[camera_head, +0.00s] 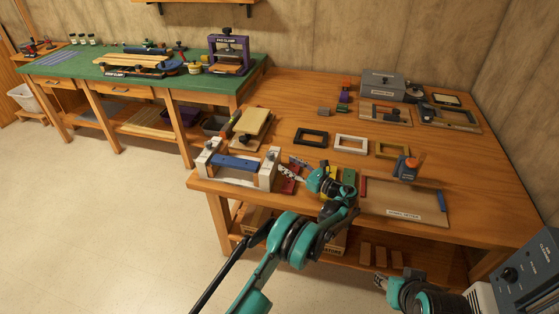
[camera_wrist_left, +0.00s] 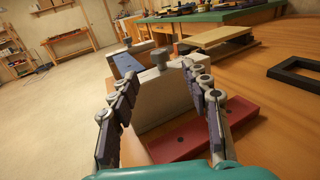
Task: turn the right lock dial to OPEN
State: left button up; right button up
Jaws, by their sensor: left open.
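A jig with two pale posts and a blue bar (camera_head: 238,163) stands at the table's front left corner. Its right post carries a small grey dial (camera_head: 270,155) on top; this dial also shows in the left wrist view (camera_wrist_left: 160,58). Its marking cannot be read. The left post has a similar dial (camera_head: 209,145). My left gripper (camera_head: 287,163) is open just right of the right post. In the left wrist view, its fingers (camera_wrist_left: 160,74) spread on either side of the post and dial, with gaps showing. My right gripper (camera_head: 380,283) is low at the right; its fingers are unclear.
A red block (camera_wrist_left: 190,138) lies beside the right post, under my left gripper. A board with a beige slab (camera_head: 251,122) stands behind the jig. Empty frames (camera_head: 311,137) and a shallow tray (camera_head: 405,207) lie to the right. The floor at left is clear.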

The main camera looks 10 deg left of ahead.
pick_arm(q)
jog(key=shift+v, duration=0.85)
